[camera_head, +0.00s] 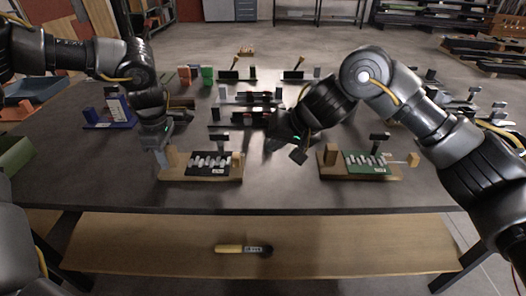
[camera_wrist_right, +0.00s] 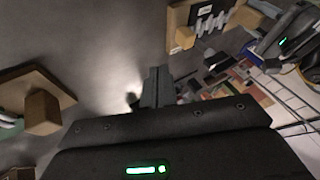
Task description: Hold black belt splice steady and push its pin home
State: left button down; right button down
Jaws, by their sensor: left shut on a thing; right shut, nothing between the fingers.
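The black belt splice (camera_head: 210,164) sits on a wooden base at the front left of the table, with metal hinge knuckles along it and wooden blocks at both ends. Its base (camera_wrist_right: 178,18) also shows in the right wrist view. I cannot make out its pin. My left gripper (camera_head: 163,160) is shut at the base's left end, on or beside the wooden block there; the exact contact is hidden. My right gripper (camera_head: 298,155) is shut and empty, above the table right of the black splice. Its closed fingers (camera_wrist_right: 157,87) show in the right wrist view.
A green belt splice (camera_head: 372,164) on a wooden base stands right of my right gripper, with a pin (camera_head: 400,162) sticking out to the right. Several fixtures stand farther back. A yellow-handled tool (camera_head: 230,249) lies on the lower shelf. The table between the two splices is clear.

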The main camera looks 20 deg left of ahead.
jog(key=shift+v, duration=1.6)
pick_arm(q)
jog(key=c, duration=1)
grip_release()
jog(key=shift+o, duration=0.2)
notch_tip(320, 180, up, 12)
jog(key=shift+r, duration=0.1)
